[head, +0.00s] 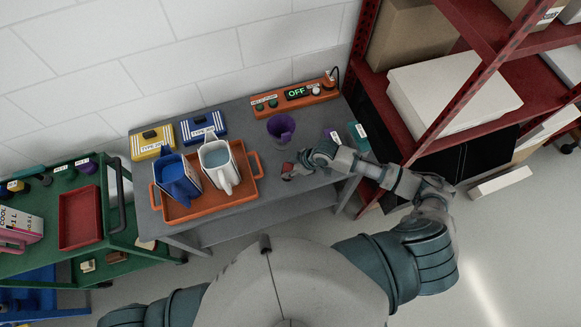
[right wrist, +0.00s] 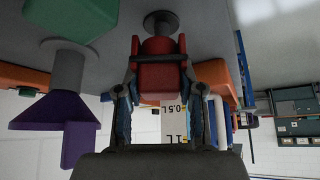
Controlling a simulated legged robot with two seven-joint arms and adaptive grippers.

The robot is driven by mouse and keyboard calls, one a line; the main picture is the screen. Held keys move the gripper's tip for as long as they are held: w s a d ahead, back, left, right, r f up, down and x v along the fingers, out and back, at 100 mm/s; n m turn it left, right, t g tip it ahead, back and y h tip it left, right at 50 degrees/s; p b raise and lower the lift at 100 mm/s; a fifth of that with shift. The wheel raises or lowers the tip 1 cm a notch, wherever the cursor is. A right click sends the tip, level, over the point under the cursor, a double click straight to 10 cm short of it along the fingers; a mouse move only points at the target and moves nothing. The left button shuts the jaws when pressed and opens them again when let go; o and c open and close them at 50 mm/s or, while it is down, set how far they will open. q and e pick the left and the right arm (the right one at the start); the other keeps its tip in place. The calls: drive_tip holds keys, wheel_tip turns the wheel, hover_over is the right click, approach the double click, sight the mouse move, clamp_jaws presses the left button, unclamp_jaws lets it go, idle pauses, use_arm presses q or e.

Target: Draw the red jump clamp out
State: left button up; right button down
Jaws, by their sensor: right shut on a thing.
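The red clamp (right wrist: 158,80) is a small red block between the fingers of my right gripper (right wrist: 157,64) in the right wrist view. The fingers touch it from both sides, shut on it. A grey round piece (right wrist: 160,20) sits at its far end against the grey table surface. In the head view the red clamp (head: 287,167) shows small on the table's right half, at the tip of my right gripper (head: 291,172). From these frames I cannot tell whether it is clear of the round piece. My left gripper is out of view.
A purple funnel (head: 280,129) stands just behind the clamp. An orange tray (head: 207,209) to the left holds a blue jug (head: 175,181) and a white jug (head: 217,163). An orange unit (head: 270,109) reading OFF lies at the back. A red shelf (head: 408,132) stands right.

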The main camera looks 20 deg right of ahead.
drive_tip(key=shift+a+f, duration=0.2)
drive_tip(key=shift+f, duration=0.15)
drive_tip(key=shift+d+f, duration=0.25)
drive_tip(key=shift+f, duration=0.2)
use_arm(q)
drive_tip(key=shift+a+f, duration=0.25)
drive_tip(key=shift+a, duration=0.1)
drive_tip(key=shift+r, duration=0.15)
use_arm(e)
drive_tip(key=shift+r, duration=0.1)
drive_tip(key=shift+a+r+p, duration=0.1)
drive_tip(key=shift+r+p, duration=0.35)
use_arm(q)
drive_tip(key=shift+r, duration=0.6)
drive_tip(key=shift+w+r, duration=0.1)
use_arm(e)
drive_tip(key=shift+r, duration=0.1)
